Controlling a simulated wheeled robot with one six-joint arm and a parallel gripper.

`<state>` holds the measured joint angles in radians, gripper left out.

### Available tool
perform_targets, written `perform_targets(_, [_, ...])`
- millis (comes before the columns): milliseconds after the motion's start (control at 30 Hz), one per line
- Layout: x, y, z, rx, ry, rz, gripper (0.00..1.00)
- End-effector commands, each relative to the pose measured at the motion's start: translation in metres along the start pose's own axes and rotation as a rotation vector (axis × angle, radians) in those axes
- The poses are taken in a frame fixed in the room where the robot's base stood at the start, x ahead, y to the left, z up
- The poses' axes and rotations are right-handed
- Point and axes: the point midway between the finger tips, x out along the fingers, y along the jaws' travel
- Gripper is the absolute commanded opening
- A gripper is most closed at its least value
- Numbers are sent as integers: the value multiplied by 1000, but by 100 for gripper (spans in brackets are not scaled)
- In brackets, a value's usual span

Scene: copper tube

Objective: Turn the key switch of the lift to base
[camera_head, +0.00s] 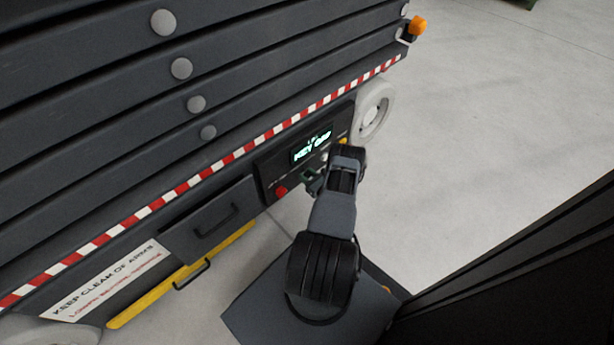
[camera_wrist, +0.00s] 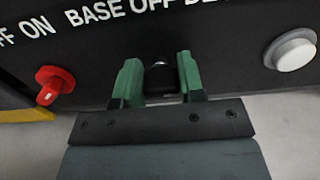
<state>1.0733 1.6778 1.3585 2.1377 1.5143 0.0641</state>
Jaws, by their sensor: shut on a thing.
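The lift's control panel (camera_head: 264,175) is on the side of the dark lift. In the wrist view the black key switch (camera_wrist: 161,79) sits under the white lettering "BASE OFF DE…", which is cut off at the picture's edge. My gripper (camera_wrist: 158,85) has its two green fingers on either side of the key switch, shut on it. Which way the key points cannot be told. In the head view my gripper (camera_head: 312,181) is at the panel, and my arm hides the key switch.
A red knob (camera_wrist: 54,84) under "OFF ON" is left of my fingers. A round white button (camera_wrist: 291,51) is to the right. A lit display (camera_head: 312,147) shows "KEY" and a second word, unclear. A drawer-like box (camera_head: 211,219) with a handle is left of the panel.

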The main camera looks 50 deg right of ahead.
Motion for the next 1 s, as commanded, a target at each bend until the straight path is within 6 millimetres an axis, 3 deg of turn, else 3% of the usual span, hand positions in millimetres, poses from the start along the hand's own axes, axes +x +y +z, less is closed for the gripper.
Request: perform_targets(1000, [0,4,-3,-697,2,1,12])
